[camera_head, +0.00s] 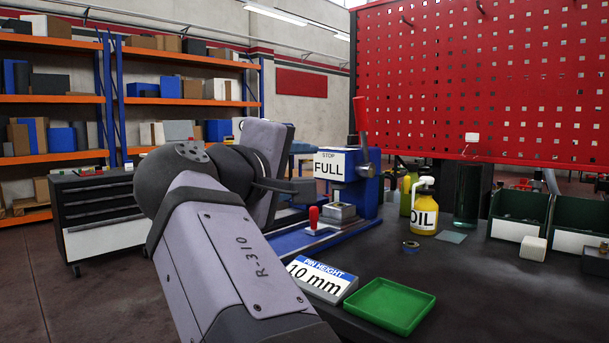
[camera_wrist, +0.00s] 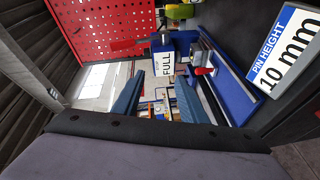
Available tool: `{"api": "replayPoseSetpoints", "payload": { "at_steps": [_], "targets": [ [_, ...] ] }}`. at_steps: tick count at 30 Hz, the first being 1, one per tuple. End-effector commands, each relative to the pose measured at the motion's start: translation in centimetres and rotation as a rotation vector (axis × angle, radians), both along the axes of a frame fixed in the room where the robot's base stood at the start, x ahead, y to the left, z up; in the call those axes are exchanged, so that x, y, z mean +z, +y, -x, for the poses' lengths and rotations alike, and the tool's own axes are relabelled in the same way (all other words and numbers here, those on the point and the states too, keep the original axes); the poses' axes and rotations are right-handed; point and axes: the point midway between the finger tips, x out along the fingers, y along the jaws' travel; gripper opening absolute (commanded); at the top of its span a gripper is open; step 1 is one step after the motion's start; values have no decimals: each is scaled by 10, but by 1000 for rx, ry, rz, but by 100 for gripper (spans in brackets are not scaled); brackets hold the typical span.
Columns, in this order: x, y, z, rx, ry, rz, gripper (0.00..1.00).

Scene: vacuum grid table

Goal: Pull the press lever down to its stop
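The blue press (camera_head: 369,192) stands on the bench with a white "STOP FULL" plate (camera_head: 330,165) on its head. Its lever (camera_head: 361,116) has a red grip and points up, nearly upright. In the wrist view, which is turned sideways, the lever's red grip (camera_wrist: 124,45) points left from the press head. My gripper (camera_wrist: 159,82) has its two blue fingers apart, with nothing between them. It faces the press and is apart from the lever. In the head view my arm hides most of the gripper.
A red-handled part (camera_head: 313,219) sits on the press's blue base. In front are a "PIN HEIGHT 10 mm" sign (camera_head: 320,278) and a green tray (camera_head: 390,305). A yellow oil bottle (camera_head: 424,212) and dark bins (camera_head: 519,214) stand right of the press, before a red pegboard (camera_head: 470,85).

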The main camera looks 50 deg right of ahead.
Motion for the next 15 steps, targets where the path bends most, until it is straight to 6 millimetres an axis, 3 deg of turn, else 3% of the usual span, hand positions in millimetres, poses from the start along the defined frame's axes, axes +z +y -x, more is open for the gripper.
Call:
{"api": "replayPoseSetpoints", "payload": {
  "at_steps": [15],
  "targets": [
    [0,5,2,0,-2,-2,39]
  ]
}}
